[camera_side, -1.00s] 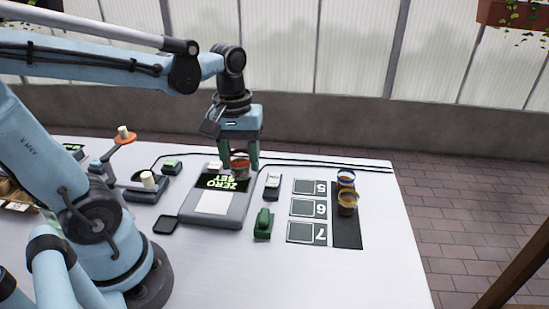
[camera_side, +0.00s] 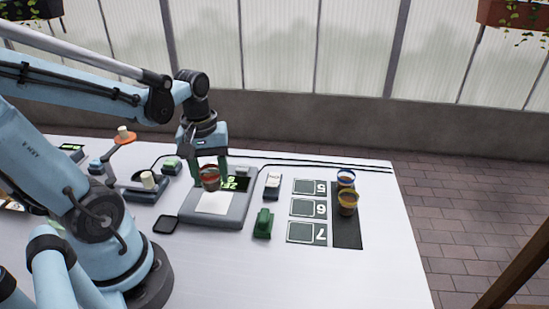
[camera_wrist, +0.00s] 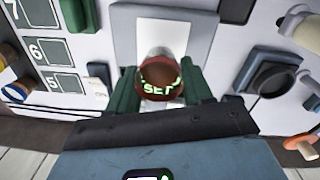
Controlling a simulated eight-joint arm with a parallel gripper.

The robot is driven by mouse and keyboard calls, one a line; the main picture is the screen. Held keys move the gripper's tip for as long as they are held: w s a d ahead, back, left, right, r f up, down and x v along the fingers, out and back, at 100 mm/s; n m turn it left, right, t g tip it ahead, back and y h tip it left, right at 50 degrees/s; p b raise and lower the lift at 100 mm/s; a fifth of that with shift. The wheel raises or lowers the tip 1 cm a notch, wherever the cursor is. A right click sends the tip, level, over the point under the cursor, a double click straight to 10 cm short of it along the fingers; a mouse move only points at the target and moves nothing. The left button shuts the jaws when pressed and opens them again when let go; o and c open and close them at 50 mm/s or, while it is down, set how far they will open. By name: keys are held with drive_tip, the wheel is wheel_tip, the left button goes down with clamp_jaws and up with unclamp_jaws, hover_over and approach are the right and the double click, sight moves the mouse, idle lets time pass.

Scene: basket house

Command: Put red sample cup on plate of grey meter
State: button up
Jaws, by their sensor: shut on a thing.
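The red sample cup (camera_side: 210,178) is between the green fingers of my gripper (camera_side: 209,180), which is shut on it. In the side view it is in front of the grey meter's display. The wrist view shows the cup (camera_wrist: 160,82) from above, with its dark brown contents and green display lettering seen over it. The grey meter (camera_side: 188,216) lies flat on the table, with a pale square plate (camera_side: 214,203) on its front part. The cup appears above the meter, behind the plate's middle in the side view; its exact height is hard to tell.
A green block-like item (camera_side: 263,224) and a small white-topped device (camera_side: 272,185) stand right of the meter. Further right are mats numbered 5, 6, 7 (camera_side: 307,231) and two other cups (camera_side: 347,204) on a dark strip. A dark square pad (camera_side: 166,225) lies left.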

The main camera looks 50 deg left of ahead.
drive_tip(key=shift+f, duration=1.75)
drive_tip(key=shift+f, duration=0.2)
drive_tip(key=o, duration=1.5)
drive_tip(key=shift+r, duration=0.1)
drive_tip(key=shift+s+r, duration=0.1)
drive_tip(key=shift+r, duration=2.3)
drive_tip(key=shift+r, duration=0.1)
drive_tip(key=shift+r, duration=1.4)
